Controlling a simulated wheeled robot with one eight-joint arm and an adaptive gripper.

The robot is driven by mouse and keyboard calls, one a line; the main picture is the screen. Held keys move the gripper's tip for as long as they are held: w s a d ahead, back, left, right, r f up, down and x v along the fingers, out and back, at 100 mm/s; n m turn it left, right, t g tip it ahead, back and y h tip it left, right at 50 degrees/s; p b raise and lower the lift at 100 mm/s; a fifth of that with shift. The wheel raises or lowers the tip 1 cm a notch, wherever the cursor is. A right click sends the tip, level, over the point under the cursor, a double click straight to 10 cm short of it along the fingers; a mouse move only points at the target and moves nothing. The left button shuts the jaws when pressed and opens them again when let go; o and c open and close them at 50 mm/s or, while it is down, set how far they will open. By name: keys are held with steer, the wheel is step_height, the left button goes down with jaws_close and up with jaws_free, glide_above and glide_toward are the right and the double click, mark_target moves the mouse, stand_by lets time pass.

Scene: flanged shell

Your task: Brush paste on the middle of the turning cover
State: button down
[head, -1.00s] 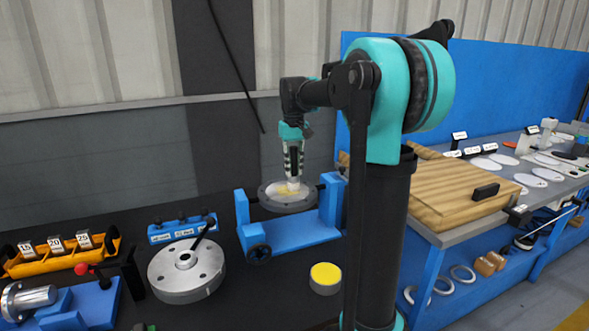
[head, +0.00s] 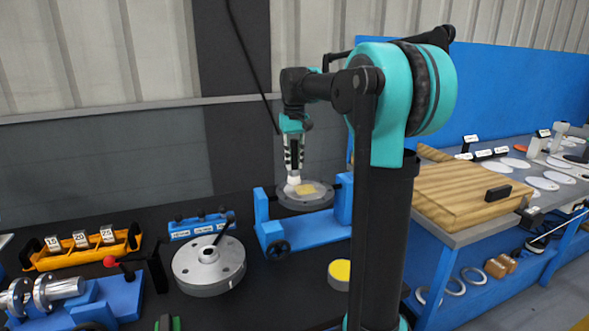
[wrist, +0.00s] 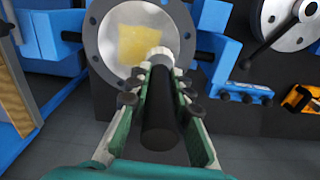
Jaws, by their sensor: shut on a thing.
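The turning cover (head: 318,199) is a grey round flange held flat in a blue cradle (head: 297,231) with a black hand wheel. It also shows in the wrist view (wrist: 109,52), with bolt holes around its rim. A yellow paste patch (wrist: 138,45) lies on its face, around the middle and uneven at the edges. My gripper (head: 294,163) is above the cover, shut on a brush with a dark handle (wrist: 159,110) and a pale head (wrist: 160,55). The brush head is at the cover's face beside the patch; I cannot tell whether it touches.
A yellow-topped tin (head: 340,272) stands in front of the cradle. A grey flange with a lever (head: 209,265) sits to the left, near a blue rack (head: 200,226) and an orange numbered rack (head: 83,248). A wooden box (head: 460,193) is on the right bench.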

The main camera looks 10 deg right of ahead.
mark_target(295, 140)
steer(key=shift+r, duration=2.5)
steer(key=shift+s, duration=0.1)
